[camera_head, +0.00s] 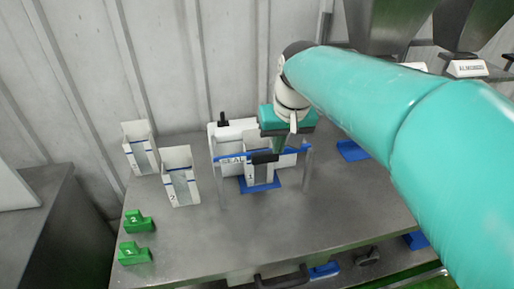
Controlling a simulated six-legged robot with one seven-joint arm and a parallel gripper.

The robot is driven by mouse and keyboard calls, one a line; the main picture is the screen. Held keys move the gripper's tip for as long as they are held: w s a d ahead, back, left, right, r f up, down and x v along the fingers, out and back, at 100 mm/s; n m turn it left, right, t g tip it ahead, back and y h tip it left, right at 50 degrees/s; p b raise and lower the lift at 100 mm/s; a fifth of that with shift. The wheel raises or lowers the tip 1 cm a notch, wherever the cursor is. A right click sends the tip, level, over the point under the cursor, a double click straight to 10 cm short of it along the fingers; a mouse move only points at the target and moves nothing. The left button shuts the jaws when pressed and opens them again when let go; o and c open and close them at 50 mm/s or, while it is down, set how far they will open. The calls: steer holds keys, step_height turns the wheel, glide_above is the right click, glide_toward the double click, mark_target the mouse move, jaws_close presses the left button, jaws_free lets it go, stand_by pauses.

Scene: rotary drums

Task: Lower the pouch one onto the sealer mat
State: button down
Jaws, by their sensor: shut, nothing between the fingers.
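Pouch one (257,174), a white upright pouch marked 1, is at the blue sealer mat (272,187) in the middle of the bench. Its lower edge appears to meet the mat; I cannot tell if its full base rests there. The sealer (232,133) is a white housing with a blue SEAL bar (231,158) across the front, passing by the pouch's upper part. My gripper (279,145) is shut, just above and behind the pouch's top, close to a black piece (265,157). The contact between the fingers and pouch is hidden.
Pouch two (184,190) and another white pouch (142,160) stand to the left. Two green numbered blocks (139,222) (134,253) lie at the bench's left edge. The bench front (235,230) is clear. Another blue mat (352,150) lies at right, beside my arm.

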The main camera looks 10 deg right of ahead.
steer(key=w+a+f+g, duration=0.1)
steer(key=w+f+g, duration=0.3)
steer(key=w, duration=1.3)
step_height(320, 180, down, 11)
steer(key=t, duration=0.1)
steer(key=shift+s+a+f+h, duration=0.15)
steer(key=shift+a+f+h, duration=0.05)
steer(key=shift+h, duration=0.2)
steer(key=shift+s, duration=0.1)
steer(key=shift+s, duration=0.7)
